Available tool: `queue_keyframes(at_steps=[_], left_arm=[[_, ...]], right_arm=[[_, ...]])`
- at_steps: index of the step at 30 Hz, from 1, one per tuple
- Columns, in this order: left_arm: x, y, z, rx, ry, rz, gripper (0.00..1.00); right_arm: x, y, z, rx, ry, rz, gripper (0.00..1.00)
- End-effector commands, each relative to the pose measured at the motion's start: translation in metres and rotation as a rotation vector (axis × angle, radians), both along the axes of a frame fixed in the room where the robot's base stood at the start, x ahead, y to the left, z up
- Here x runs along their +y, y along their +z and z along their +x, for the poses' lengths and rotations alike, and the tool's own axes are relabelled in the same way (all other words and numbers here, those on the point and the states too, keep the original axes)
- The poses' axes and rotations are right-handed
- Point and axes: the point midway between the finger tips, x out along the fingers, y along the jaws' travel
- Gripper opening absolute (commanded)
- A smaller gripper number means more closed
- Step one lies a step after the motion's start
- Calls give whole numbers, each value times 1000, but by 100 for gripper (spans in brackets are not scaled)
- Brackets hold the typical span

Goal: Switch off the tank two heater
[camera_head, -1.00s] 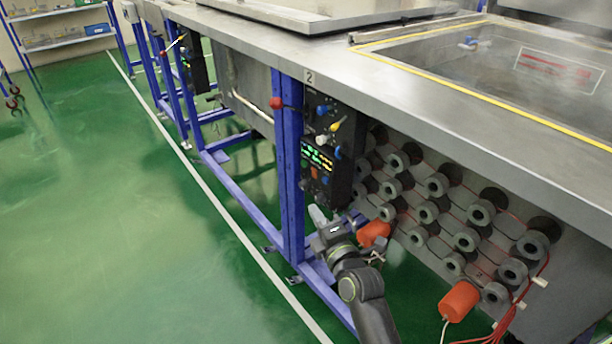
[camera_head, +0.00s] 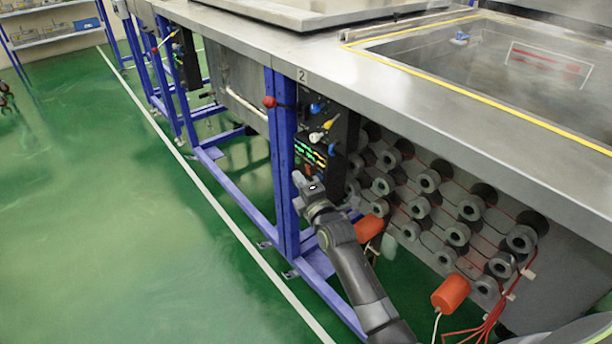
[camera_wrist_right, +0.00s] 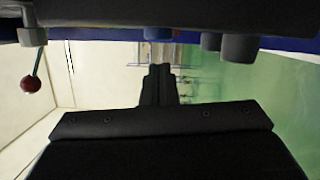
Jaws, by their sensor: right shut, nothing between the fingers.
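The tank two control panel (camera_head: 345,130) is a dark box under the tank edge, below the "2" label (camera_head: 302,76). It has a lit green and yellow display (camera_head: 310,152), blue knobs, a yellow lever (camera_head: 331,121) and a white knob (camera_head: 316,137). My right gripper (camera_head: 300,184) is shut and empty, just in front of the panel's lower part, which it partly hides. In the right wrist view, my shut fingers (camera_wrist_right: 158,82) point away; grey knobs (camera_wrist_right: 240,48) and a blue part (camera_wrist_right: 158,34) lie along the top. I cannot tell which control is the heater switch.
A blue post (camera_head: 283,165) with a red knob (camera_head: 269,102) stands left of the panel. The green floor (camera_head: 130,220) at left is open.

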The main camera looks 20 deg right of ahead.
Motion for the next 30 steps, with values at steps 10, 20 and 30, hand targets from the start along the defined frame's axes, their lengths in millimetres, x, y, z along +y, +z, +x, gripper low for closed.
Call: queue_keyframes(at_steps=[10,20,30], left_arm=[[-1,4,4,-16,-1,-4,34],[-2,2,5,-21,-1,-7,34],[-5,14,6,-52,-4,-19,34]], right_arm=[[-19,3,7,0,1,2,0],[-21,2,7,-1,1,0,0],[-25,5,9,0,0,3,0]])
